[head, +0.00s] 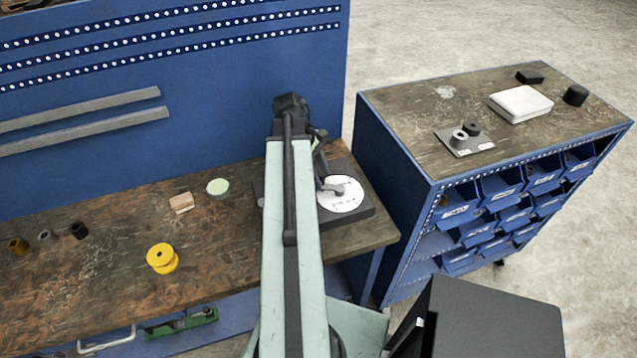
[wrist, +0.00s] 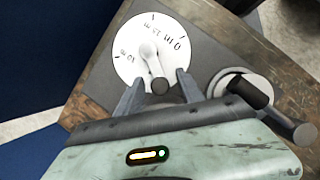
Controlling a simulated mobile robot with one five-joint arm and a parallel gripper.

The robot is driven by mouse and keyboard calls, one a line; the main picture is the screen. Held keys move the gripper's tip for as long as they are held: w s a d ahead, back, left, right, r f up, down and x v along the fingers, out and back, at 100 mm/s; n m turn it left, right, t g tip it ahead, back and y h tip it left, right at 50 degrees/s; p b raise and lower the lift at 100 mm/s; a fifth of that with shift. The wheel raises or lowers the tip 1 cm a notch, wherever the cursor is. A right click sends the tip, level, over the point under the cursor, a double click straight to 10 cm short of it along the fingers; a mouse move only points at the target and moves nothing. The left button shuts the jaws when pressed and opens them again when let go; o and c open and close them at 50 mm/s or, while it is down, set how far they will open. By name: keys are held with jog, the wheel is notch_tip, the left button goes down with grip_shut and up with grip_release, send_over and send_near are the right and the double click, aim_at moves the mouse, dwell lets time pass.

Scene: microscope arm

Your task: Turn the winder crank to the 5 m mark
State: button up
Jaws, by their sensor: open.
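The winder's white dial (head: 345,197) sits on a dark base plate (head: 362,212) at the bench's right end. In the head view my arm hides part of the base plate.
A white ring with a dark cylinder (wrist: 250,93) stands right of the dial in the wrist view. A yellow spool (head: 161,257), a wooden block (head: 181,203) and a pale green disc (head: 218,187) lie left of my arm. A blue bin cabinet (head: 460,205) stands to the right.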

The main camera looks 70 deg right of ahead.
grip_shut()
dwell(1.3)
